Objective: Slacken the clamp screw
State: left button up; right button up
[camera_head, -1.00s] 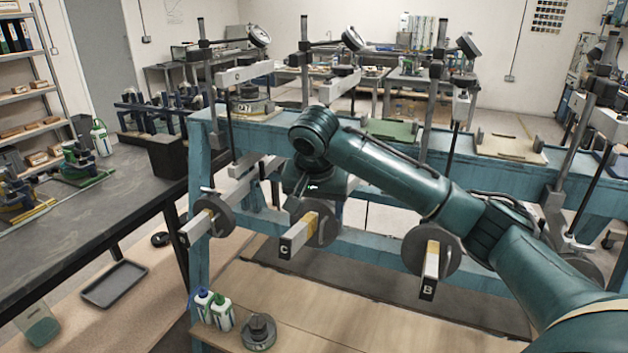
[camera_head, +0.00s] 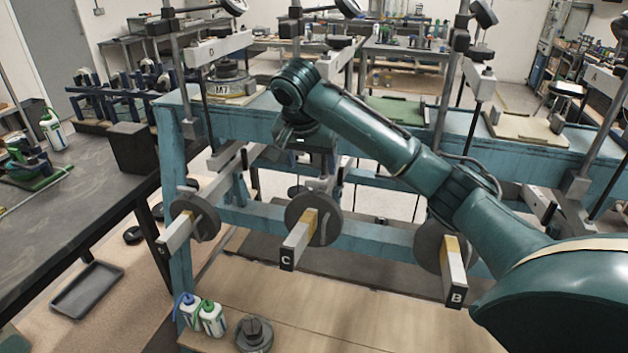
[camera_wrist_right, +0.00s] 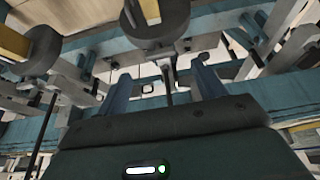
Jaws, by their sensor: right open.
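Several lever frames stand along a blue bench (camera_head: 260,116). Their lever ends stick out toward me, with dark round weights beside yellow patches; one is marked C (camera_head: 287,260), one B (camera_head: 457,297). My right gripper (camera_head: 308,160) hangs at the bench's front edge, behind and above lever C. In the right wrist view its two fingers (camera_wrist_right: 165,84) are apart, with a thin dark rod (camera_wrist_right: 168,84) showing between them; I cannot tell how far beyond them it is. A round weight (camera_wrist_right: 155,22) shows above the fingers there. I cannot pick out the clamp screw for certain. My left gripper is out of view.
A dark table (camera_head: 70,225) stands at the left with a white bottle (camera_head: 53,128). Bottles (camera_head: 211,318) and a dark round weight (camera_head: 254,334) stand on the low wooden shelf (camera_head: 340,310). Upright posts, gauges and rods crowd the bench around my right arm.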

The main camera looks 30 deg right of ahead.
aim_at(316, 183)
jog(key=x, duration=0.5)
jog(key=shift+w+d+f+p, duration=0.1)
jog(key=shift+d+f+p, duration=0.05)
jog(key=shift+d+p, duration=0.15)
jog(key=shift+w+f, duration=0.15)
jog(key=shift+f, duration=0.4)
jog(key=c, duration=1)
